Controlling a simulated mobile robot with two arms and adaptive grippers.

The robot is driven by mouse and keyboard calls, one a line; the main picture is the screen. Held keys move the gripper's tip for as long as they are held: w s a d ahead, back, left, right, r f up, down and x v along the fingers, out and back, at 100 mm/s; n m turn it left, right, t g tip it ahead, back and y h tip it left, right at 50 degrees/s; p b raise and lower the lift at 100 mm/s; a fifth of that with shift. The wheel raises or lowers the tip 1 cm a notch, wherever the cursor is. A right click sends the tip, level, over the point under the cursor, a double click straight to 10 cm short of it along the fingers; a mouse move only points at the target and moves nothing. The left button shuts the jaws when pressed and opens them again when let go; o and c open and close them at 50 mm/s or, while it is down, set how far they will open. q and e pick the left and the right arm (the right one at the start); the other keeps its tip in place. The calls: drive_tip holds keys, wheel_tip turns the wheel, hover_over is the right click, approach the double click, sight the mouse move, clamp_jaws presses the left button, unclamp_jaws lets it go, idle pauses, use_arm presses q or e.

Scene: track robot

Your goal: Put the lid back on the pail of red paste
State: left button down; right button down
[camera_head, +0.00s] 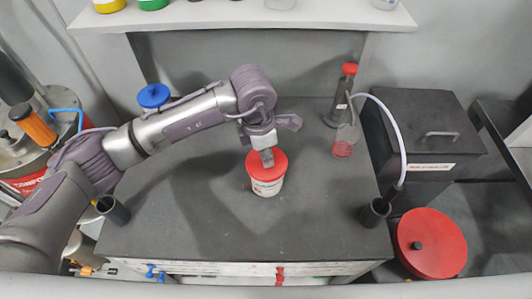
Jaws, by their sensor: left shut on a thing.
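A small white pail (267,189) with printing on its side stands upright near the middle of the dark grey bench. The red lid (276,172) is over the pail's mouth and looks level. I cannot tell whether it is pressed down or only rests there. The paste inside is hidden. My left gripper (267,158) comes down from above and is shut on the lid, covering part of its far side. My right gripper is not in view.
A flask (343,148) with red contents and a red-capped bottle (340,105) stand right of the pail. A blue-lidded jar (153,96) stands back left. Dark cups sit at the bench's left (113,210) and right (375,211) edges. Bench front is clear.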

use_arm(q)
drive_tip(key=shift+c, duration=2.4)
unclamp_jaws()
drive_tip(key=shift+r, duration=0.15)
drive_tip(key=shift+r+p, duration=1.3)
drive_tip(key=shift+r, duration=2.05)
clamp_jaws()
